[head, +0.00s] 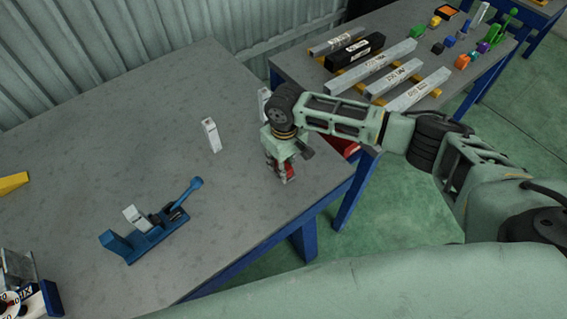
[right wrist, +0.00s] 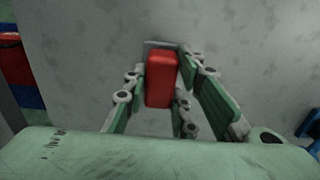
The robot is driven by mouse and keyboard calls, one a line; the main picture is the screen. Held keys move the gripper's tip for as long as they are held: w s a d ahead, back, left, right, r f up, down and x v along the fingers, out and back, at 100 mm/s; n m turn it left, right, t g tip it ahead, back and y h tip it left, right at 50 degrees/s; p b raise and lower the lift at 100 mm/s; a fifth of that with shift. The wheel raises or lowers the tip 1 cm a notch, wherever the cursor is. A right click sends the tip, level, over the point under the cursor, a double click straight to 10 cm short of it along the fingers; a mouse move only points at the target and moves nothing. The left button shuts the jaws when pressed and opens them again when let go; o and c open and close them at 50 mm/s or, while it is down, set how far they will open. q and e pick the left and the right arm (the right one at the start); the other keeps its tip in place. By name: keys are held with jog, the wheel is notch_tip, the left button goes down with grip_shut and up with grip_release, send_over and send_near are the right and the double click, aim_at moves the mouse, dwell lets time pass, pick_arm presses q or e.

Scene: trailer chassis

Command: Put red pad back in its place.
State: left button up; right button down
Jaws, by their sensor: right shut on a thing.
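The red pad (right wrist: 160,78) is a small red block between the fingers of my right gripper (right wrist: 161,85) in the right wrist view. A grey plate-like edge shows just behind its far end. In the head view my right gripper (head: 281,168) points down near the right edge of the grey table (head: 110,110), shut on the pad (head: 289,172), of which only a little red shows. I cannot tell whether the pad touches the tabletop. My left gripper is not in view.
A white upright block (head: 211,135) stands left of my right gripper; another (head: 263,100) is partly behind my arm. A blue toggle clamp (head: 150,228) sits in front. A second table holds metal bars (head: 372,67) and several coloured blocks.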

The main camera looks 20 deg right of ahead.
jog(key=shift+f, duration=0.1)
jog(key=c, duration=1.4)
grip_release()
jog(key=shift+c, duration=0.2)
notch_tip(320, 180, up, 12)
jog(key=b, duration=0.2)
jog(key=shift+r, duration=0.2)
jog(key=shift+f, duration=0.1)
